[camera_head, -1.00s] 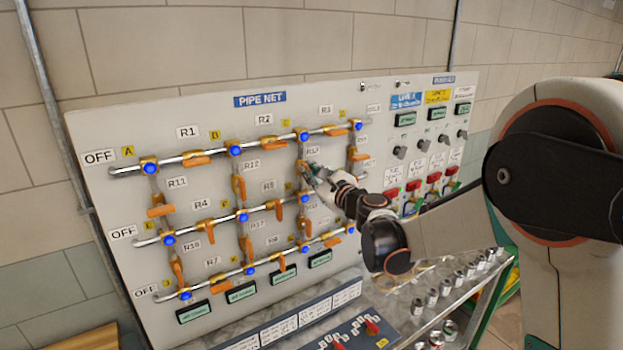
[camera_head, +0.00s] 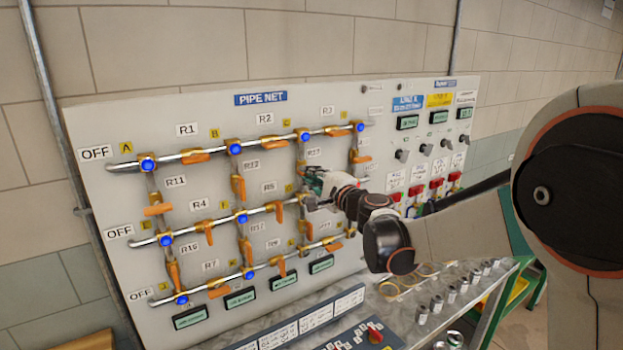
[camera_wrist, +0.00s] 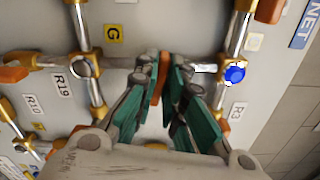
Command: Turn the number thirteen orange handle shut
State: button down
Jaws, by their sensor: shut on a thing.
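My gripper (camera_head: 308,182) is at the board on the upright pipe run beside the R13 label (camera_head: 313,154). In the wrist view, the green-padded fingers of my gripper (camera_wrist: 167,78) are shut on an orange handle (camera_wrist: 158,80), one finger on each side. The handle shows as a narrow strip that appears to lie across the line of its pipe. In the head view the gripper hides most of this handle and its valve. A blue-capped joint (camera_wrist: 235,74) is to the right of the fingers in the wrist view.
The pipe net board (camera_head: 97,190) carries several other orange handles close by, such as the R12 handle (camera_head: 238,187). Switches and red knobs (camera_head: 437,183) are to the right. A bench with metal cans (camera_head: 437,304) stands below.

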jog(key=shift+f+n, duration=0.1)
jog(key=shift+n, duration=1)
jog(key=c, duration=1.7)
grip_release()
jog(key=shift+s, duration=0.1)
jog(key=v, duration=1.2)
